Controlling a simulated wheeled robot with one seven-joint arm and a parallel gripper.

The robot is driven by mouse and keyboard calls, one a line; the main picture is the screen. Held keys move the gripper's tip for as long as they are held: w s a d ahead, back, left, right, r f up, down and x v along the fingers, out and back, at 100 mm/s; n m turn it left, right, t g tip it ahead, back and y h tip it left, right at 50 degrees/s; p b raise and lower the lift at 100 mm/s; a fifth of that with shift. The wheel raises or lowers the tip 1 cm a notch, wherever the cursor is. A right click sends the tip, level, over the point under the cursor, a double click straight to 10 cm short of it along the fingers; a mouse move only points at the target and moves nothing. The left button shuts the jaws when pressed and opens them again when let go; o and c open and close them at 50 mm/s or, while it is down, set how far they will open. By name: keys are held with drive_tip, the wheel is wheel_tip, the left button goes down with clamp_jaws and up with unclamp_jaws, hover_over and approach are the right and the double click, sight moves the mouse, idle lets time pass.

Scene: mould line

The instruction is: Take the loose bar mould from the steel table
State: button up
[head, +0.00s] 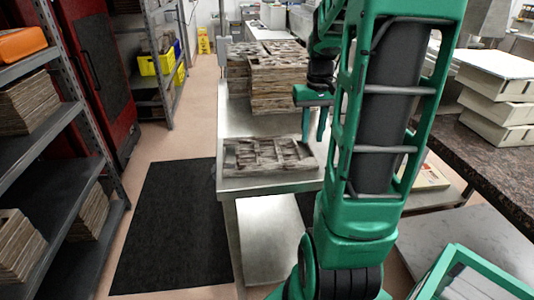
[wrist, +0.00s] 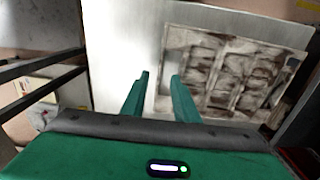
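The loose bar mould (head: 268,157) is a worn grey-brown slab with rows of recesses. It lies flat by itself near the front end of the steel table (head: 262,184). In the wrist view the mould (wrist: 222,75) is on the right, with bare steel (wrist: 128,50) to its left. My gripper (head: 315,125) is above the table by the mould's back right side in the head view. In the wrist view its two green fingers (wrist: 160,95) are apart with nothing between them. The right finger overlaps the mould's left edge in the picture; I cannot tell the exact height.
Stacks of similar moulds (head: 272,80) stand farther back on the table. A black mat (head: 165,225) lies on the floor left of it. A metal shelf (head: 60,140) with stacked moulds is at left. White boxes (head: 497,90) stand on a dark counter at right.

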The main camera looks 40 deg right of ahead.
sight(310, 148)
wheel_tip(310, 148, down, 4)
drive_tip(key=shift+w+d+f, duration=0.1)
clamp_jaws()
idle(0.4)
